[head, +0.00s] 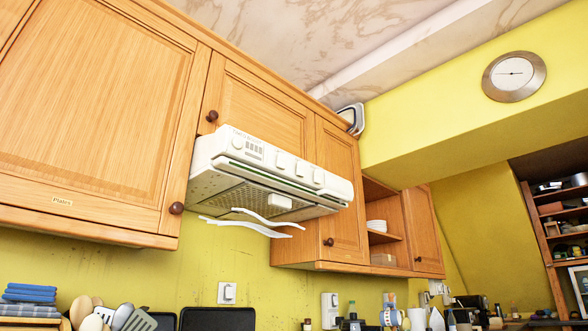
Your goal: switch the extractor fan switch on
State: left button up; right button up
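A second white switch or socket plate (330,302) is further right, partly hidden by things on the worktop. No label shows which one is the extractor fan switch, and I cannot tell whether either is on or off. Neither of my grippers is in view.
Wavy white strips (247,223) hang beneath the hood. A closed cupboard door (98,110) is at the left, and an open shelf (385,235) is to the right. Kitchen utensils (135,318), folded blue cloths (28,293) and a black board (217,319) stand along the bottom edge.

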aim_at(300, 167)
jog(key=i+l+z, duration=0.95)
jog(key=i, duration=0.15)
